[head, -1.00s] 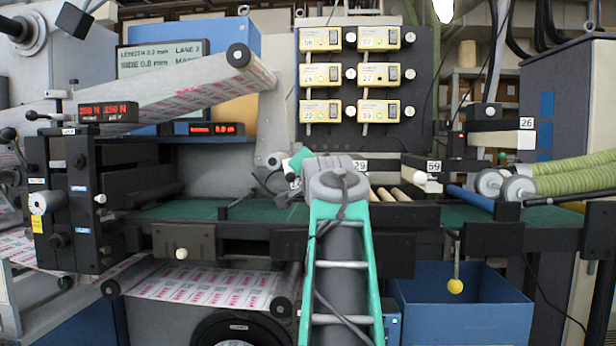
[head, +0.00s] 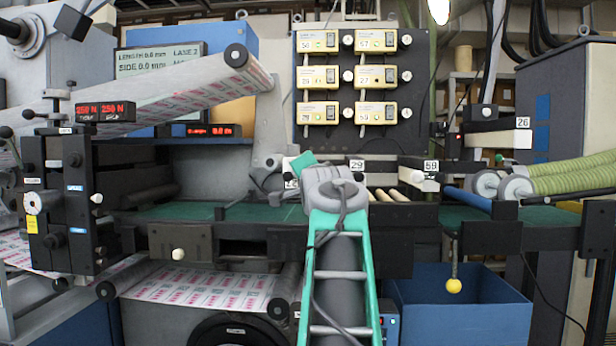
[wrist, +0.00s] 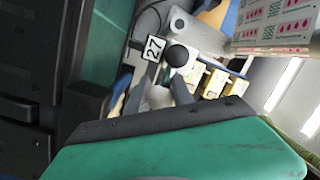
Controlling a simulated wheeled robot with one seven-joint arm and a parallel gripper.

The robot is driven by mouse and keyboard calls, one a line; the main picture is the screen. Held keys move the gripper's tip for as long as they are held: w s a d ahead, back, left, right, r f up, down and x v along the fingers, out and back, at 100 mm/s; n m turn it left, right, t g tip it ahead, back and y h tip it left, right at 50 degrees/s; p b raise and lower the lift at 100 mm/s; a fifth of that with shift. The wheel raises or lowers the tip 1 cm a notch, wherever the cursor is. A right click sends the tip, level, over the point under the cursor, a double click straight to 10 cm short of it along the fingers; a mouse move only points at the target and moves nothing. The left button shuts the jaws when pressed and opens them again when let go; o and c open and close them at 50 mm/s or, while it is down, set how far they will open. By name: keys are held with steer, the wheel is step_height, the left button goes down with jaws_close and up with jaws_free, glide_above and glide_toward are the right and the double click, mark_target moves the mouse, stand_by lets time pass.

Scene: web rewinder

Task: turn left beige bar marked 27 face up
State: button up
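A white tag marked 27 (wrist: 153,48) shows in the wrist view, beside a round black knob (wrist: 177,56). My gripper (wrist: 152,92) has its two fingers apart, just below that tag. A pale grey piece (wrist: 158,98) shows between the fingers; I cannot tell whether it is the beige bar or whether the fingers press on it. In the head view the green body of my gripper (head: 303,160) shows behind my arm, which hides the fingers and most of the left bar's place. Beige bars (head: 412,194) lie to the right, near tags 29 (head: 357,164) and 59 (head: 431,166).
A panel of beige modules (head: 361,75) stands behind, one also labelled 27. A blue bin (head: 460,305) stands below right, with a yellow ball (head: 454,286) hanging over it. Green hoses (head: 570,178) lie at the right. The green table (head: 190,212) is clear at left.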

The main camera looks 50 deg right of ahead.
steer(key=o, duration=0.4)
steer(key=shift+d+f, duration=0.1)
steer(key=b+v, duration=0.1)
steer(key=v, duration=0.7)
steer(key=shift+w, duration=0.1)
